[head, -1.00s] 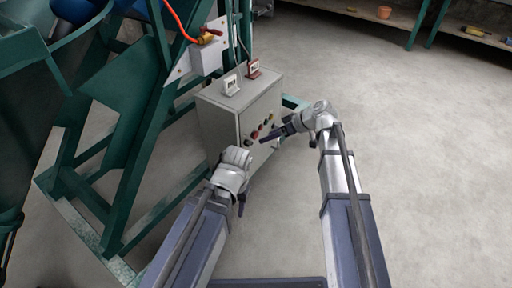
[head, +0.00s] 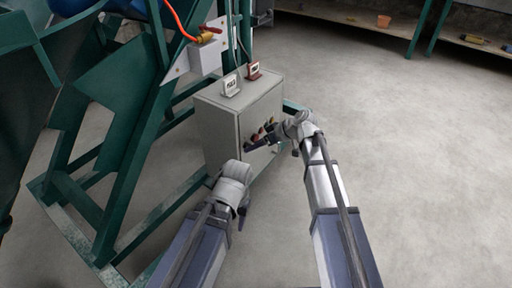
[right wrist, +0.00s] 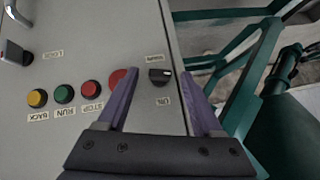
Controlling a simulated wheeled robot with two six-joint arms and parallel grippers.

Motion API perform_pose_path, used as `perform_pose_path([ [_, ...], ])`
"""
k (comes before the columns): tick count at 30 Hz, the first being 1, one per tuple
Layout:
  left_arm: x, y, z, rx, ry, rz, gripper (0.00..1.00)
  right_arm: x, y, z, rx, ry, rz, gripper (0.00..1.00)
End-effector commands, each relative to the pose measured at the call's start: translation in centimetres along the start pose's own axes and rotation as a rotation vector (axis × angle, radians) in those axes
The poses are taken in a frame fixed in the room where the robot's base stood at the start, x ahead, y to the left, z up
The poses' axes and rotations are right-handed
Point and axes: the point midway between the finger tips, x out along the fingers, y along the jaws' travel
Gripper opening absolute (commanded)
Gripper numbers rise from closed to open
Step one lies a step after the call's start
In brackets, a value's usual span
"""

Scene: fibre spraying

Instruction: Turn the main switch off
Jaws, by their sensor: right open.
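A grey control box (head: 232,125) stands on the floor beside a green frame. In the right wrist view its panel shows a black rotary switch (right wrist: 160,77) with small labels above and below it. My right gripper (head: 262,143) is at the panel. In the right wrist view it is open, with the switch showing between its two fingertips; I cannot tell whether they touch the panel. A large red button (right wrist: 117,77) is partly hidden by one finger. My left gripper (head: 241,215) hangs low in front of the box, its jaws mostly hidden.
Yellow (right wrist: 37,98), green (right wrist: 63,94) and red (right wrist: 91,89) buttons sit in a row beside the switch. A metal handle (right wrist: 18,12) is at the panel's far side. The green frame (head: 130,130) stands left of the box. The floor at right is clear.

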Motion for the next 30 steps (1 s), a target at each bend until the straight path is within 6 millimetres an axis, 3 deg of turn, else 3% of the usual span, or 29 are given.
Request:
perform_pose_path([
  [2,-0.03,0.00,0.00,0.000,0.000,0.000,0.50,-0.04,0.00,0.00,0.000,0.000,0.000,0.64],
  [19,-0.03,0.00,0.00,0.000,0.000,0.000,0.50,-0.05,0.00,0.02,0.000,0.000,0.000,0.00],
  [30,-0.54,-0.05,0.04,0.000,0.000,0.000,0.50,-0.21,-0.68,0.16,-0.081,-0.001,0.080,0.00],
])
